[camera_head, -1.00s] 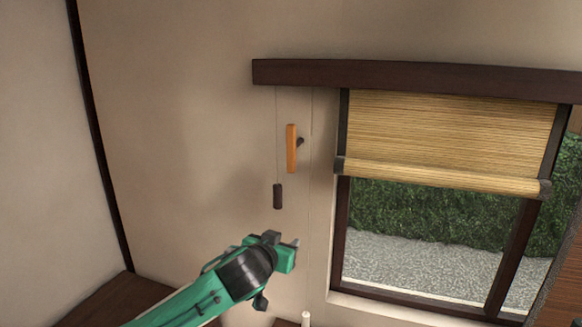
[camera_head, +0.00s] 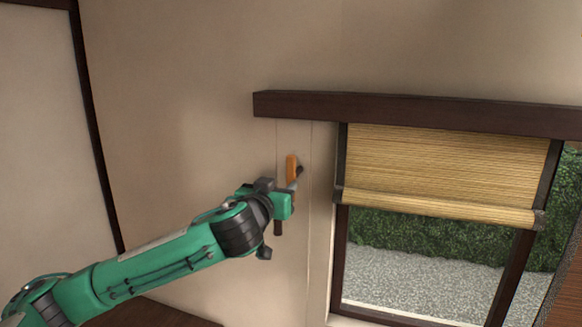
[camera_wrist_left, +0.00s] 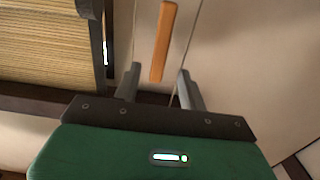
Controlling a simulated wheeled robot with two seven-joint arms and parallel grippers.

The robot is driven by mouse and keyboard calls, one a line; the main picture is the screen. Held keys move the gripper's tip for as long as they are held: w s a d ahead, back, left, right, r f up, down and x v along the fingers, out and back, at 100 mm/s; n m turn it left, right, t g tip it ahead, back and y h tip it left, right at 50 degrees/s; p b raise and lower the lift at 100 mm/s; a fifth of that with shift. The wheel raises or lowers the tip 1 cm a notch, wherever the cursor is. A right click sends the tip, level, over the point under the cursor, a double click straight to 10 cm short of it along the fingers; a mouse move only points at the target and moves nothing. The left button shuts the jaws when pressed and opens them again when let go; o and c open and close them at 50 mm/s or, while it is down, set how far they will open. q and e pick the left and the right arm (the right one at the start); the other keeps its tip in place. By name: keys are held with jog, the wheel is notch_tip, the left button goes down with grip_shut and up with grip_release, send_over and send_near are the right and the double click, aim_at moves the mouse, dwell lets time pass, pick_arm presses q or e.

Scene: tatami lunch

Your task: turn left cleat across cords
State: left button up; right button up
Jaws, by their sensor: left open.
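The left cleat is an orange wooden bar (camera_head: 291,167) on the wall left of the window. It stands upright, between two thin hanging cords and along them. Contact cannot be told. My right gripper is out of view.
A bamboo blind (camera_head: 450,165) hangs half rolled in the window under a dark wooden rail (camera_head: 420,112). The rail juts out above the cleat. The wall (camera_head: 170,120) left of the cords is bare. A dark post (camera_head: 95,130) stands further left.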

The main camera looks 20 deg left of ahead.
aim_at(290, 176)
pick_arm(q)
jog(key=w+p, duration=0.3)
jog(key=w, duration=0.4)
jog(key=shift+d+r, duration=0.1)
jog(key=shift+r, duration=0.05)
jog(key=shift+w+p, duration=0.35)
jog(key=shift+w, duration=0.15)
jog(key=shift+c, duration=0.6)
grip_shut()
jog(key=shift+f, duration=0.2)
